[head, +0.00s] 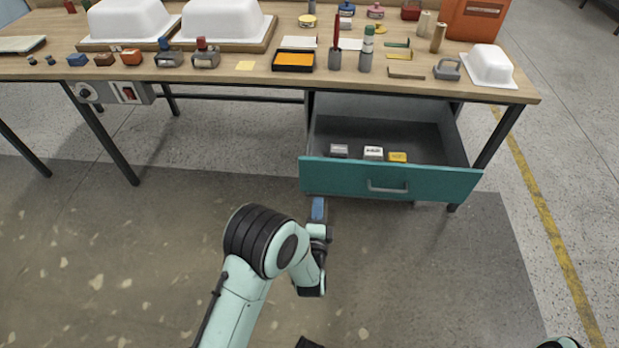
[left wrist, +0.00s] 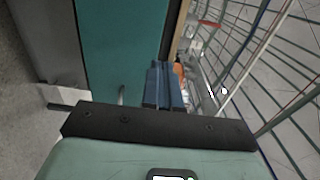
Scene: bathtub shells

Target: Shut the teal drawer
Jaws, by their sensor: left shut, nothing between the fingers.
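The teal drawer (head: 345,178) under the right part of the workbench is pulled out, its inside showing from above. Its front has a grey bar handle (head: 388,187). Inside lie a grey-mauve box (head: 338,151), a white box (head: 373,153) and a yellow box (head: 397,157). My left gripper (head: 318,208) is shut and empty, its blue fingers pointing at the left part of the drawer front. In the left wrist view the shut fingers (left wrist: 163,88) overlap the edge of a teal panel (left wrist: 120,45). I cannot tell whether they touch it. My right gripper is not in view.
The wooden workbench (head: 210,76) holds white tub shells (head: 222,20), stamps, an orange ink pad (head: 293,60) and other small items. Dark table legs (head: 100,135) stand at the left. The floor (head: 130,230) in front of the drawer is clear apart from my arm.

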